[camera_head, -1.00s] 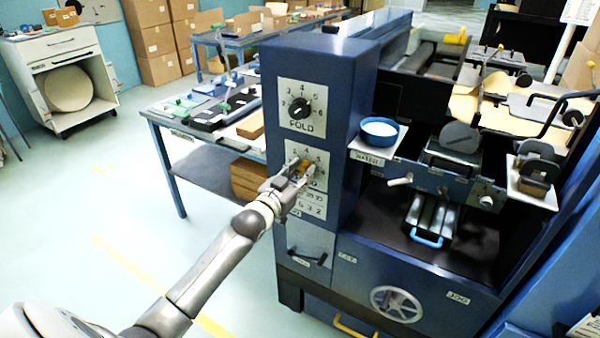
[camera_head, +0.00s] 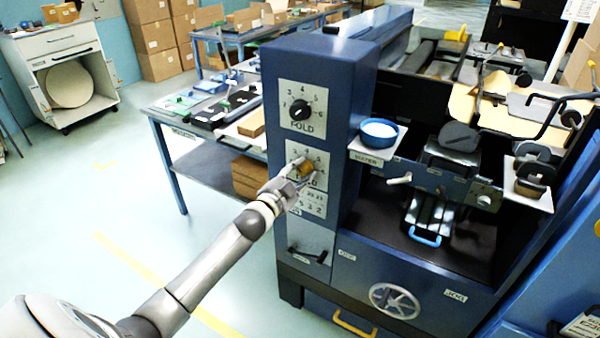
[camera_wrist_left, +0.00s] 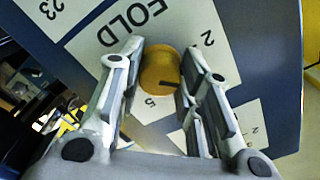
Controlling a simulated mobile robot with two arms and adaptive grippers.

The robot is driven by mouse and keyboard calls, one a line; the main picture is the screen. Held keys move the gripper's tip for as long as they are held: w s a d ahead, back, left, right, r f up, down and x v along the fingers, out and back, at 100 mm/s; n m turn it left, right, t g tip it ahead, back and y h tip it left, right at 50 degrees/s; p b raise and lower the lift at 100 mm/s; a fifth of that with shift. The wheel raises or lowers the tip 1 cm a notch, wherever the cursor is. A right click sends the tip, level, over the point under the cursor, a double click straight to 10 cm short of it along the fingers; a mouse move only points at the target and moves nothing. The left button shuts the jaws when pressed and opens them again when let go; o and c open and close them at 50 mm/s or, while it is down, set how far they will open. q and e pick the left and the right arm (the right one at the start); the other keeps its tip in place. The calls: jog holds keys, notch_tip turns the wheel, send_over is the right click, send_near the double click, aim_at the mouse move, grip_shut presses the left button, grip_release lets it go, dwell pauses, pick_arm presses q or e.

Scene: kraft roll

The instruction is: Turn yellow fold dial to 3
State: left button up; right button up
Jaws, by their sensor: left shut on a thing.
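The yellow fold dial (camera_head: 306,170) sits on the lower white FOLD plate (camera_head: 291,149) on the blue machine column. My left gripper (camera_head: 302,176) is shut on it from the front. In the left wrist view the round dial (camera_wrist_left: 159,72) sits between the two fingers (camera_wrist_left: 158,85). A dark mark shows on its face, toward the right finger. A 5 and a 2 are readable on the plate there; the numbers between are hidden by the finger, so the exact setting cannot be read. My right gripper is out of view.
A black FOLD dial (camera_head: 300,110) is on the plate above. A number counter (camera_head: 311,203) and a dark handle (camera_head: 307,256) are below. A blue bowl (camera_head: 379,134) stands on a shelf to the right. Open floor lies left of the column.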

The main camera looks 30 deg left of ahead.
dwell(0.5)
pick_arm(q)
jog(key=o, duration=1)
jog(key=shift+o, duration=0.2)
jog(key=s, duration=1.2)
